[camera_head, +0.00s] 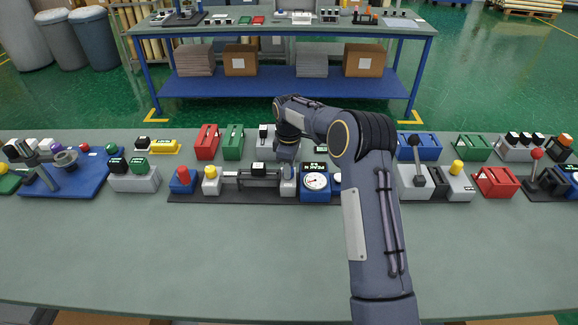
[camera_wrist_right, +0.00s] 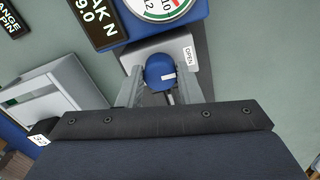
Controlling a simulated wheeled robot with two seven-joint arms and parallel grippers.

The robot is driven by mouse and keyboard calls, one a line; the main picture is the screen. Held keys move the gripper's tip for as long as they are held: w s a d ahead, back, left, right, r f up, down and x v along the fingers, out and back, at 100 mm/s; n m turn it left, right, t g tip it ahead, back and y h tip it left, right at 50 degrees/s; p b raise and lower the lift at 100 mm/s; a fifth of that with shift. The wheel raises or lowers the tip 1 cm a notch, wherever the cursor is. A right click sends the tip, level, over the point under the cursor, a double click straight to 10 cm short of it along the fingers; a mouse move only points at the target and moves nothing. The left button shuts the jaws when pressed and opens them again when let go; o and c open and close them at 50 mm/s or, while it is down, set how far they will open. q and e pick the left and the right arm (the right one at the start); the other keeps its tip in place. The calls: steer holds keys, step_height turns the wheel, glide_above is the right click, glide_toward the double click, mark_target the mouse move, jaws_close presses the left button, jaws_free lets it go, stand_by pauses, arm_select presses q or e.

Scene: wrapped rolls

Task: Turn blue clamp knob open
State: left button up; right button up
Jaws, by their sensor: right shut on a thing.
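The blue clamp knob (camera_wrist_right: 160,70) shows in the right wrist view, standing on a light grey block (camera_wrist_right: 140,50) with an "OPEN" label (camera_wrist_right: 188,55) at its right side. My right gripper (camera_wrist_right: 160,88) is shut on the knob, one finger on each side. In the head view my right gripper (camera_head: 287,168) points down over the grey clamp block (camera_head: 288,188), just left of the gauge; the knob is mostly hidden there by the gripper. My left gripper is not in view.
A blue-based dial gauge (camera_head: 316,183) stands right beside the clamp block. A yellow-knobbed block (camera_head: 211,182) and a red-knobbed blue block (camera_head: 183,180) stand to its left. More fixtures line the bench behind. The front of the bench (camera_head: 200,255) is clear.

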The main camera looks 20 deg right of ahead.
steer(key=shift+n, duration=0.3)
steer(key=o, duration=1)
step_height(320, 180, up, 7)
steer(key=shift+f+b, duration=0.1)
steer(key=shift+b, duration=0.4)
steer(key=shift+r, duration=0.55)
